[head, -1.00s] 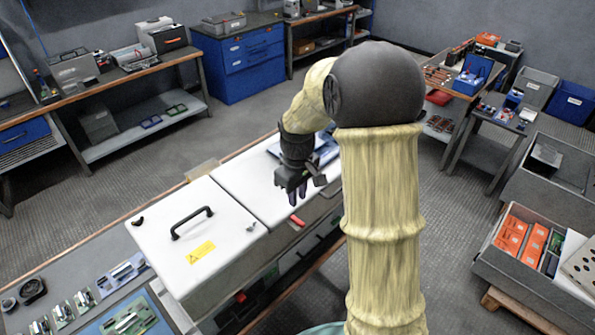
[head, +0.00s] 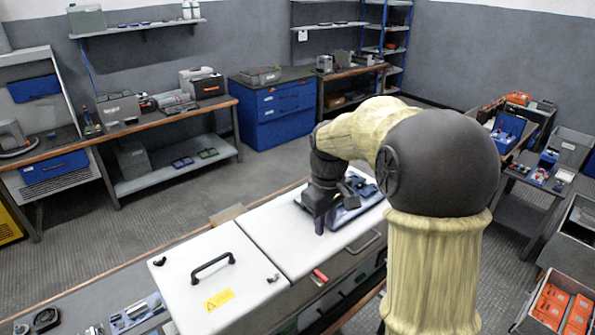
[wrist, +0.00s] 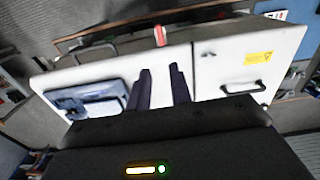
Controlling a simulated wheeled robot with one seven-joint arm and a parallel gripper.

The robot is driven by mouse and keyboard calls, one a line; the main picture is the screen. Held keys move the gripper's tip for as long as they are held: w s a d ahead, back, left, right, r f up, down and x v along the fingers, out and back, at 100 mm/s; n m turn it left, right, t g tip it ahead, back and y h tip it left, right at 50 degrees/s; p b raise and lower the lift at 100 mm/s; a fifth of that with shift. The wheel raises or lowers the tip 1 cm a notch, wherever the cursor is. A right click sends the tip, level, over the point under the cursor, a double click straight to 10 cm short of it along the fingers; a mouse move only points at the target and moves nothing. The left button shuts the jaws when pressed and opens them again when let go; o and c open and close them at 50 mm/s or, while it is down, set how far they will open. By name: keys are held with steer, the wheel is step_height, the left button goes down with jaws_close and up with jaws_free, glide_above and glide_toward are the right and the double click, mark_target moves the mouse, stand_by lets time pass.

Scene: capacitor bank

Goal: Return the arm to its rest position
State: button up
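My arm (head: 440,160), with yellowish fabric-like sleeves and a dark round joint, is raised and bent at the right in the head view. My gripper (head: 325,218) hangs fingers-down over the right lid of the white cabinet (head: 275,235). In the wrist view my gripper (wrist: 160,70) shows two dark fingers apart with nothing between them. The cabinet top lies beyond them, and the fingers appear clear of it.
A blue-grey tray with items (head: 349,212) lies on the right lid, close to my gripper. The left lid has a black handle (head: 212,265) and a yellow label. A red lever (head: 320,276) is on the cabinet front. Benches stand along the walls; floor between is open.

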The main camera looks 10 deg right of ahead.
steer(key=s+f+m+t, duration=0.2)
steer(key=s+f+m, duration=0.4)
steer(key=s, duration=0.9)
step_height(320, 180, down, 2)
steer(key=shift+s+a+f+t, duration=0.15)
steer(key=shift+s+f+t, duration=0.05)
steer(key=shift+t, duration=0.1)
